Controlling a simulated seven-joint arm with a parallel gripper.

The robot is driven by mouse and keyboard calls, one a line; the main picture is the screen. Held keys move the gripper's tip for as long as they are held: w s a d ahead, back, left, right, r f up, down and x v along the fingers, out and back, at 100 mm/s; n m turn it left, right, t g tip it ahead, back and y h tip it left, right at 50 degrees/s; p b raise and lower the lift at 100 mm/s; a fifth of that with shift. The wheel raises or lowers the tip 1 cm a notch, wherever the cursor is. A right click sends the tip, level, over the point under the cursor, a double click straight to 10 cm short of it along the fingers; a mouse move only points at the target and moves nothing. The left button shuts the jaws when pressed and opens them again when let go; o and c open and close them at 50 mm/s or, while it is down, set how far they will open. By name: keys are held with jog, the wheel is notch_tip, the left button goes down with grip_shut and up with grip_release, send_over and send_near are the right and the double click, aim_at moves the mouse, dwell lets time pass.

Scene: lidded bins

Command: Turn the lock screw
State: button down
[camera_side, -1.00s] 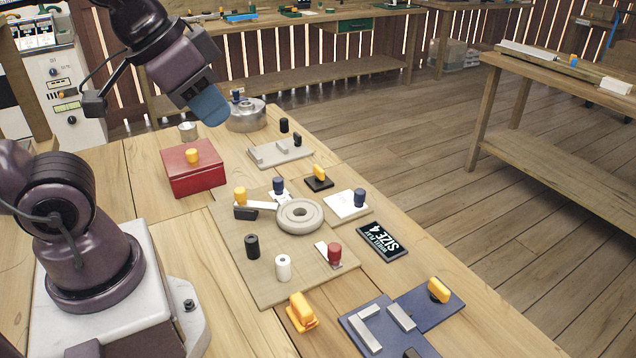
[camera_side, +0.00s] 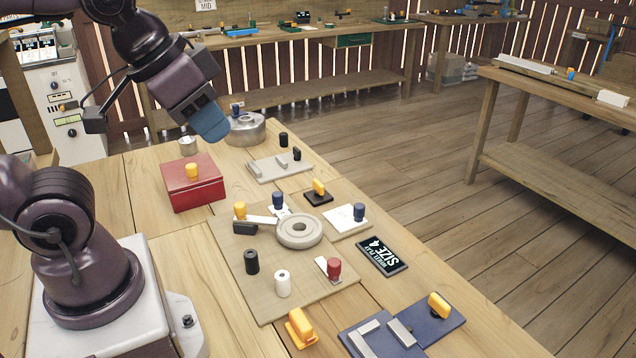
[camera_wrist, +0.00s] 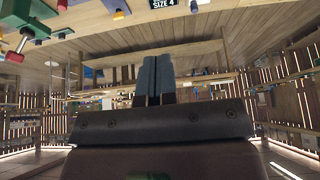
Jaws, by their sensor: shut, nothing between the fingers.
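My gripper (camera_side: 212,126) hangs over the far left of the table, its blue fingers pointing down and to the right. In the wrist view its fingers (camera_wrist: 154,80) are together with nothing between them. Near the fingertips in the side view is a round metal bin (camera_side: 246,132) with a blue knob (camera_side: 235,110) on top. A red lidded box (camera_side: 193,185) with a yellow knob (camera_side: 191,171) stands below the gripper in the picture. I cannot tell which knob is the lock screw. No contact with either bin is clear.
A board (camera_side: 262,285) holds a grey ring (camera_side: 299,230), a lever and several coloured knobs. Near it are a grey plate with bars (camera_side: 280,168), a black "SIZE 4" sign (camera_side: 382,256) and a blue plate (camera_side: 432,320). A small metal cup (camera_side: 187,146) stands behind the red box.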

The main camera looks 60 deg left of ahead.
jog(key=c, duration=1.4)
grip_release()
jog(key=shift+f, duration=0.2)
jog(key=shift+o, duration=1.4)
jog(key=w+f+g, duration=0.1)
jog(key=w+a+f+g, duration=0.1)
jog(key=w+f, duration=0.1)
jog(key=shift+n, duration=0.3)
jog(key=n+g+y, duration=0.4)
jog(key=n+y, duration=0.1)
jog(key=n, duration=1.2)
send_near(320, 183)
jog(key=shift+h, duration=0.3)
jog(key=x, duration=1)
jog(key=shift+a, duration=0.3)
grip_shut()
